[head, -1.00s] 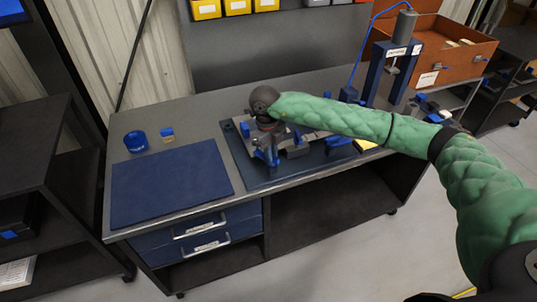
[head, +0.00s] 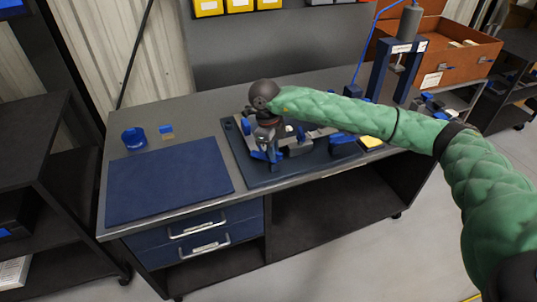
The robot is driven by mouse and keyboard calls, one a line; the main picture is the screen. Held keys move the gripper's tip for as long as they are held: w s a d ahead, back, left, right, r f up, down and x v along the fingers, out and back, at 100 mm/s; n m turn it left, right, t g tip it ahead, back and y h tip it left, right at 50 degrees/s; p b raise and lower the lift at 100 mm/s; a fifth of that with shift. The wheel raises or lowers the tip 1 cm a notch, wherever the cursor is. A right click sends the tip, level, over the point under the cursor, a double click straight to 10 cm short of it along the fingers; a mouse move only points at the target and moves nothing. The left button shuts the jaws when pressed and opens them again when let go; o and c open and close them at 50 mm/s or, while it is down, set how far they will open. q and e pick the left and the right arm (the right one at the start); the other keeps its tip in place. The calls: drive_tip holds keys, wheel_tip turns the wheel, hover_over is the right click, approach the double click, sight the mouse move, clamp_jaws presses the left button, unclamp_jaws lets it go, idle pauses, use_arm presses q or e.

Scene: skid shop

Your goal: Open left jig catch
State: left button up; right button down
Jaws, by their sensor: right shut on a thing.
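The jig (head: 297,149) sits on a dark blue base plate (head: 262,178) at the middle of the workbench. It has grey blocks and blue catch parts. My right arm reaches in from the right, and its gripper (head: 268,148) points down over the jig's left side. The right gripper is shut on the left jig catch (head: 262,156), a blue part at the jig's left front. The wrist and fingers hide part of the catch, so its exact angle is hard to tell. My left gripper is not in view.
A blue mat (head: 170,182) covers the bench's left part, with a blue ring-shaped holder (head: 135,138) and a small blue-and-tan block (head: 167,131) behind it. A yellow piece (head: 371,142) lies right of the jig.

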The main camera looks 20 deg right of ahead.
drive_tip(key=shift+f, duration=0.15)
drive_tip(key=shift+s+f+n+t+b, duration=0.1)
drive_tip(key=shift+n+t+b, duration=0.2)
drive_tip(key=shift+n+b, duration=1.8)
drive_tip(key=shift+b, duration=0.6)
drive_tip(key=shift+n, duration=0.3)
